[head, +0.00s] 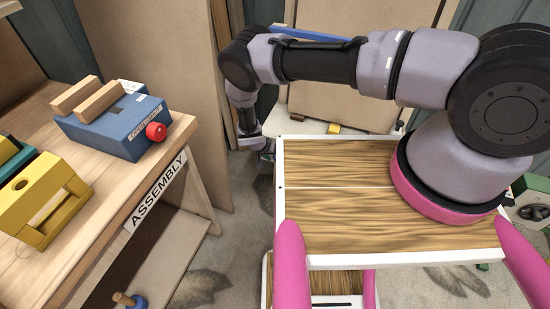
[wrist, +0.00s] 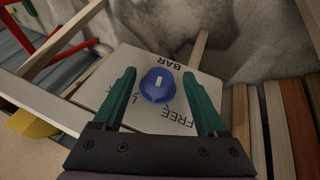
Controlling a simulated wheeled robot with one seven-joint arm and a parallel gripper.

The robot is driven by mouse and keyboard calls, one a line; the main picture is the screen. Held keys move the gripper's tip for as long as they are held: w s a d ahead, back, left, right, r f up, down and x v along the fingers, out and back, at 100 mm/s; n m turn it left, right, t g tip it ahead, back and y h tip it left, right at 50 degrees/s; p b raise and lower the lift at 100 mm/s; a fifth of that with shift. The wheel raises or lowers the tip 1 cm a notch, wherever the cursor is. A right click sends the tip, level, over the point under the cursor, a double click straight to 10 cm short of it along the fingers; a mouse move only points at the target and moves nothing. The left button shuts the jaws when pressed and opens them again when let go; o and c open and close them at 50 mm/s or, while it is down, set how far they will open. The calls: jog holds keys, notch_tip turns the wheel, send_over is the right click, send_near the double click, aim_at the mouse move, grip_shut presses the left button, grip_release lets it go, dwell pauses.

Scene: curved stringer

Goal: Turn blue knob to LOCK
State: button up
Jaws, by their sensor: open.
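The blue knob (wrist: 157,86) sits on a pale plate (wrist: 105,98) in the wrist view. A short white mark on the knob runs roughly up and down in the picture. The plate reads BAR above the knob and FREE below right. Lettering starting with L at lower left is partly hidden by a finger. My gripper (wrist: 159,75) is open, its teal fingers on either side of the knob with gaps. I cannot tell how far above the plate the tips are. In the head view my gripper (head: 264,146) is small beyond the wooden-topped surface, and the knob is not visible.
Wooden slats (wrist: 285,115) lie right of the plate in the wrist view, and a red bar (wrist: 60,35) is at upper left. In the head view, the ASSEMBLY bench (head: 185,128) at left holds a blue box (head: 112,128) with a red knob and a yellow block.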

jog(key=shift+f, duration=0.15)
grip_shut()
jog(key=shift+d+y, duration=0.15)
jog(key=shift+y, duration=0.15)
jog(key=t+y, duration=0.1)
jog(key=y, duration=0.1)
jog(key=m+t+y, duration=0.1)
jog(key=y, duration=0.2)
jog(key=d+m+t+y, duration=0.1)
jog(key=y, duration=0.2)
jog(key=shift+s+t, duration=0.15)
jog(key=shift+t, duration=0.15)
jog(key=shift+f+y, duration=0.1)
jog(key=shift+y, duration=0.3)
